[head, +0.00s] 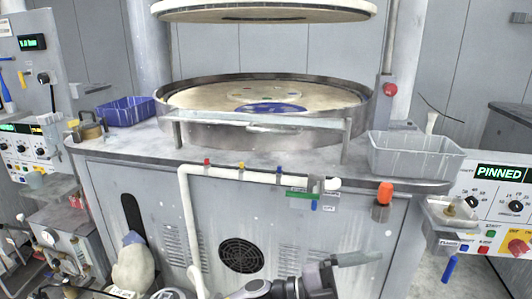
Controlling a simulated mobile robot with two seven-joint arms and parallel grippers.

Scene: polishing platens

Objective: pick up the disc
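A flat blue disc (284,107) lies on the pale round platen (195,98), near its front edge. The metal rim and a raised bar in front partly hide it. My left gripper (357,258) shows at the bottom of the head view, low in front of the cabinet and well below and apart from the disc. Its dark, narrow end points right; I cannot make out a gap between fingers. My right gripper is not in view.
A second round plate (265,10) hangs above the platen. A grey metal bar (255,118) crosses the front of the rim. A blue basket (126,111) stands left and a grey bin (415,155) right. A white pipe (186,215) runs along the cabinet.

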